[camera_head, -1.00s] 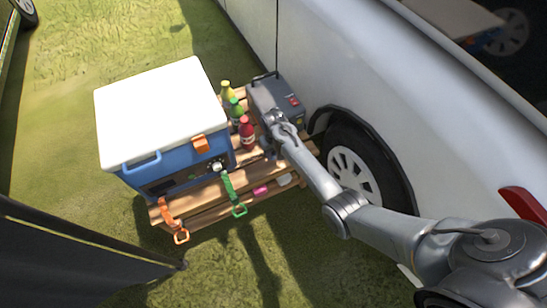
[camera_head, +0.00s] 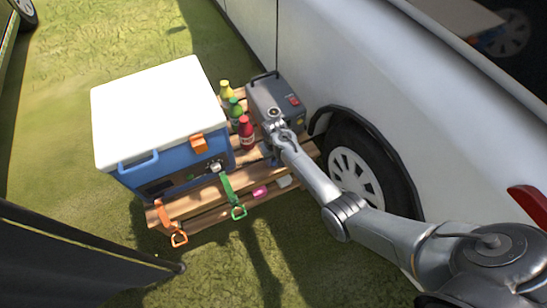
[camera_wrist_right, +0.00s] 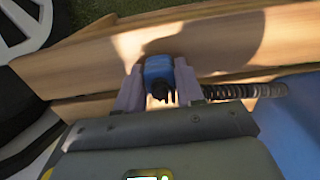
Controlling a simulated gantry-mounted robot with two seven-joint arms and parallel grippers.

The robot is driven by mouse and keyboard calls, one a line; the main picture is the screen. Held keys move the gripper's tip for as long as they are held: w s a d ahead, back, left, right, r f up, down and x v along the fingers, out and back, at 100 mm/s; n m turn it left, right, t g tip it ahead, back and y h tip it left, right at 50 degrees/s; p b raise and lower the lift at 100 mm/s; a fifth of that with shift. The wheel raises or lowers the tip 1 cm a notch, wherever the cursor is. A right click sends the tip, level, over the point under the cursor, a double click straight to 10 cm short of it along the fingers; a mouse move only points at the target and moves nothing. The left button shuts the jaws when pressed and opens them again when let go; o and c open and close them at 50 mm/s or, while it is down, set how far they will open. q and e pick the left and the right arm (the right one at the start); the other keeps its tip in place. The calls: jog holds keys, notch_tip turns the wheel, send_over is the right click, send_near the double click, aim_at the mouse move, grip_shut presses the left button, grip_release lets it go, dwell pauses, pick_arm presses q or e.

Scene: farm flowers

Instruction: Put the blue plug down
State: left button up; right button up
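The blue plug (camera_wrist_right: 158,70) sits between the two fingers of my right gripper (camera_wrist_right: 158,88) in the right wrist view, with both fingers against its sides. A dark coiled cable (camera_wrist_right: 245,91) runs to the right from behind the fingers. The plug is just over or on the wooden pallet (camera_wrist_right: 225,45); I cannot tell if it touches. In the head view my right gripper (camera_head: 273,155) is at the pallet's right part, in front of the grey power box (camera_head: 270,95), and the wrist partly hides it. My left gripper is not in view.
A blue cooler (camera_head: 180,165) with a white lid stands on the pallet's left. Several bottles, including a red one (camera_head: 246,132), stand left of the arm. Green (camera_head: 232,195) and orange (camera_head: 170,222) straps hang at the front. A vehicle wheel (camera_head: 357,180) is close on the right.

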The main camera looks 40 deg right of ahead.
jog(key=o, duration=0.4)
jog(key=shift+r, duration=0.45)
notch_tip(320, 180, up, 11)
jog(key=p, duration=0.6)
jog(key=s+a+r+n+t, duration=0.1)
jog(key=s+a+r, duration=0.2)
jog(key=s, duration=0.6)
jog(key=s+a+r+n+t, duration=0.1)
jog(key=s+a, duration=0.4)
jog(key=s, duration=0.5)
jog(key=s+a+r+n+t, duration=0.1)
jog(key=s+a+r+n, duration=0.1)
jog(key=s+a+r, duration=0.3)
jog(key=shift+s+a+r+n+t+p, duration=0.1)
jog(key=shift+s+r+n+t+p, duration=0.15)
jog(key=shift+s, duration=0.9)
jog(key=shift+s+r+n+t+p, duration=0.15)
jog(key=shift+s+r, duration=0.15)
jog(key=shift+s, duration=0.8)
